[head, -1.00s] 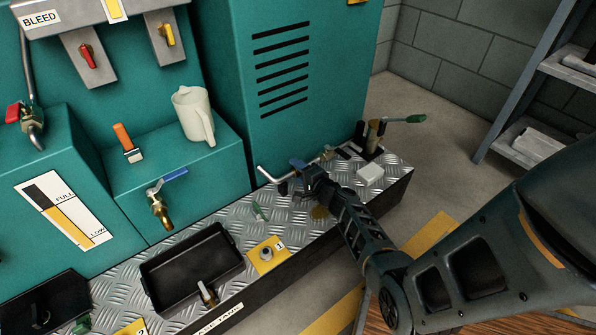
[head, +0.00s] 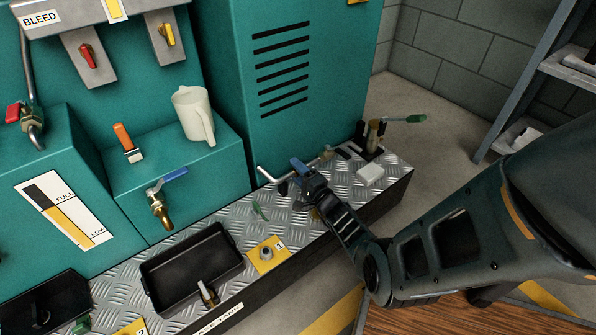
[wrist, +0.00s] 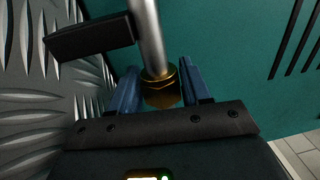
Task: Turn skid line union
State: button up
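The union is a brass hex nut (wrist: 160,90) at the lower end of a grey pipe (wrist: 148,30), seen close in the wrist view. The blue fingers of my gripper (wrist: 159,85) stand on either side of the nut. Any gap between fingers and nut is too small to judge, so I cannot tell whether they press on it. In the head view my gripper (head: 298,180) is at the pipe by the green cabinet's foot, over the tread plate, and hides the nut.
A dark flat bar (wrist: 90,38) crosses beside the pipe in the wrist view. The green cabinet (head: 290,75) rises behind. A white block (head: 370,175) and a green-handled valve (head: 402,119) lie to the right. A black tray (head: 192,268) sits left on the tread plate.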

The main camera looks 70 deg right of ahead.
jog(key=o, duration=0.3)
jog(key=shift+o, duration=0.2)
jog(key=shift+s, duration=0.1)
jog(key=shift+s, duration=0.1)
jog(key=shift+p+v, duration=0.8)
jog(key=shift+v, duration=3.05)
jog(key=shift+o, duration=0.3)
jog(key=o, duration=0.5)
jog(key=shift+f, duration=0.1)
